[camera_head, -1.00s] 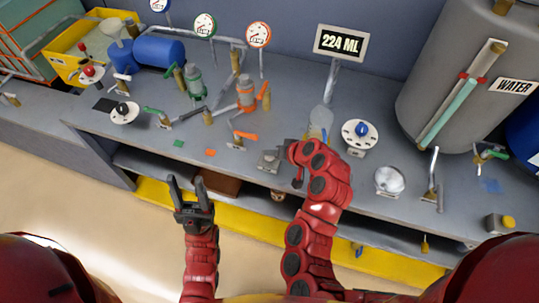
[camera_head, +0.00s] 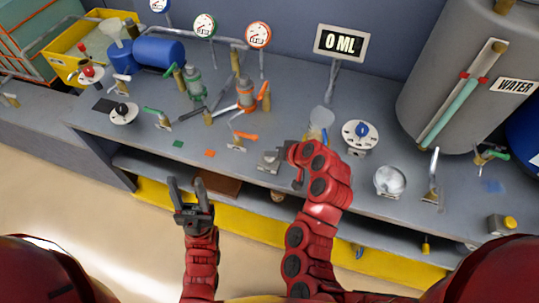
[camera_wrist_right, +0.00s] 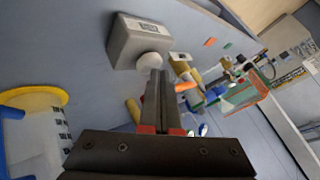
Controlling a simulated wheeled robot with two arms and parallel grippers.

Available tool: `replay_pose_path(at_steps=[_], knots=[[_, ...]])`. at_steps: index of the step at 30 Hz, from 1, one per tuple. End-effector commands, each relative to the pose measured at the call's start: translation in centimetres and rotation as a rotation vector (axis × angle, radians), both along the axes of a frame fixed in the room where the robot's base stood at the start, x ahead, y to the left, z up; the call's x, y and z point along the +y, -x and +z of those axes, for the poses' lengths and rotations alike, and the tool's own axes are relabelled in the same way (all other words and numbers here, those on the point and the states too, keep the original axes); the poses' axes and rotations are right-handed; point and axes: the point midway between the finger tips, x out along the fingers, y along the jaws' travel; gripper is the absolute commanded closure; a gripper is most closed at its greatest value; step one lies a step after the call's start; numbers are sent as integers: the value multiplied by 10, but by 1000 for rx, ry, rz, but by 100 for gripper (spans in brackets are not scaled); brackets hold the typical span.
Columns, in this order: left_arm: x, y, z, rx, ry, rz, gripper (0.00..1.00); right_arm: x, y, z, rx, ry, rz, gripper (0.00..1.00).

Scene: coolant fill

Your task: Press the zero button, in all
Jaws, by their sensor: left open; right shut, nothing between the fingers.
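The zero button shows in the right wrist view as a white round knob (camera_wrist_right: 150,63) on the side of a small grey box (camera_wrist_right: 135,42) with a label, too small to read. In the head view the grey box (camera_head: 268,161) sits at the bench's front edge, just left of my right gripper (camera_head: 283,153). My right gripper (camera_wrist_right: 155,80) is shut and empty, its tips at the knob; I cannot tell whether they touch it. The display (camera_head: 341,43) reads 0 ML. My left gripper (camera_head: 187,188) is open and empty in front of the bench.
A clear jug (camera_head: 321,122) stands behind my right gripper. To the right are a dial with a blue knob (camera_head: 361,134), a round silvery dish (camera_head: 389,180) and the water tank (camera_head: 445,85). Valves with green and orange handles (camera_head: 245,136) stand to the left.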

Motion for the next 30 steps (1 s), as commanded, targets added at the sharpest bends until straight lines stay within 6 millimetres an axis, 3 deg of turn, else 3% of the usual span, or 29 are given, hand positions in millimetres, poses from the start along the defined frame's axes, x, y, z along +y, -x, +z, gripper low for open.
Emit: replay_pose_path(at_steps=[8,20,30], knots=[[0,0,8,0,0,0,50,0,0,15,0,1,-1,100],[0,0,8,0,0,0,50,0,0,18,0,0,0,100],[0,0,24,0,0,0,50,0,-1,48,-3,1,0,100]])
